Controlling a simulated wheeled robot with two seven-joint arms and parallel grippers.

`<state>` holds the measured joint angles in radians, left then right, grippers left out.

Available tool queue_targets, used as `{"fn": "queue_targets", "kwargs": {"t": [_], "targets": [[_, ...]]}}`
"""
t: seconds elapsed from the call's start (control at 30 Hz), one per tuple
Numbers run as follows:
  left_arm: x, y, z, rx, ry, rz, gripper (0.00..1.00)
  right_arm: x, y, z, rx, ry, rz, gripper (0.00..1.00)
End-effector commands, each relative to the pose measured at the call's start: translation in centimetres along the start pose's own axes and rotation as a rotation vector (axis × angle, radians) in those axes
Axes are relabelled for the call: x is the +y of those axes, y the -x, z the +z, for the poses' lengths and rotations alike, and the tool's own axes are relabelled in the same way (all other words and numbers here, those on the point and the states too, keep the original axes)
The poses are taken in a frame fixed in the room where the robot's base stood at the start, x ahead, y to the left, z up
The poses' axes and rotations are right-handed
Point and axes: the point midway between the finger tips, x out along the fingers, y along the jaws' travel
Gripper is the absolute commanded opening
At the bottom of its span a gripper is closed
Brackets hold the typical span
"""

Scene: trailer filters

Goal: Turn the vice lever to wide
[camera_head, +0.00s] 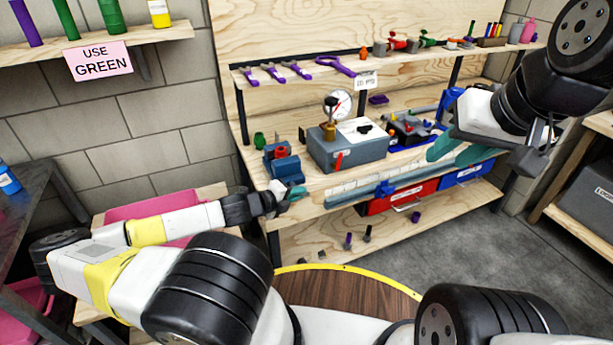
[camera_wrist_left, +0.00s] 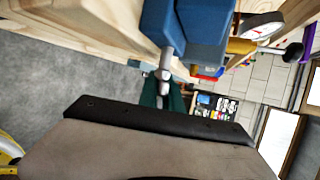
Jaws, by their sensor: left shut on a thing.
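The blue vice (camera_head: 283,168) stands at the left front edge of the wooden workbench. In the left wrist view the vice (camera_wrist_left: 190,30) is at the top, with its short grey metal lever (camera_wrist_left: 165,73) hanging below. My left gripper (camera_head: 293,193) is at the front of the vice. In the left wrist view its teal fingers (camera_wrist_left: 162,98) are shut on the lever. The lever's far end is partly hidden between the fingers. My right gripper (camera_head: 458,152) is at the right of the bench, with its teal fingers apart and nothing seen between them.
A grey box with a gauge (camera_head: 345,152) stands right of the vice. Red (camera_head: 400,197) and blue (camera_head: 465,174) drawers are under the bench top. Purple tools (camera_head: 290,70) lie on the upper shelf. A pink sign (camera_head: 97,61) reads "USE GREEN". Grey floor lies right of the bench.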

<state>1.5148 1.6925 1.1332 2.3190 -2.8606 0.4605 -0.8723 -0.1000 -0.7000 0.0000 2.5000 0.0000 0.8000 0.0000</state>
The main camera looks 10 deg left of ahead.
Motion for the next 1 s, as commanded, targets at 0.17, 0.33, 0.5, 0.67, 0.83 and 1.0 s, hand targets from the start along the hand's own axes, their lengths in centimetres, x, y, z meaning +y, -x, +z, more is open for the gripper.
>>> {"fn": "queue_targets", "kwargs": {"t": [0.17, 0.33, 0.5, 0.67, 0.83, 1.0], "targets": [[0.01, -0.04, 0.08, -0.004, 0.059, -0.127, 0.00, 0.00, 0.00, 0.00, 0.000, 0.000, 0.000, 0.36], [0.01, -0.06, 0.06, -0.002, 0.107, -0.247, 0.00, 0.00, 0.00, 0.00, 0.000, 0.000, 0.000, 0.36], [-0.02, -0.06, -0.03, 0.000, 0.142, -0.338, 0.00, 0.00, 0.00, 0.00, 0.000, 0.000, 0.000, 0.36], [-0.09, -0.06, -0.09, 0.003, 0.164, -0.395, 0.00, 0.00, 0.00, 0.00, 0.000, 0.000, 0.000, 0.36], [-0.07, -0.08, -0.14, 0.004, 0.176, -0.425, 0.00, 0.00, 0.00, 0.00, 0.000, 0.000, 0.000, 0.36], [-0.11, -0.07, -0.21, 0.006, 0.182, -0.436, 0.00, 0.00, 0.00, 0.00, 0.000, 0.000, 0.000, 0.36]]}}
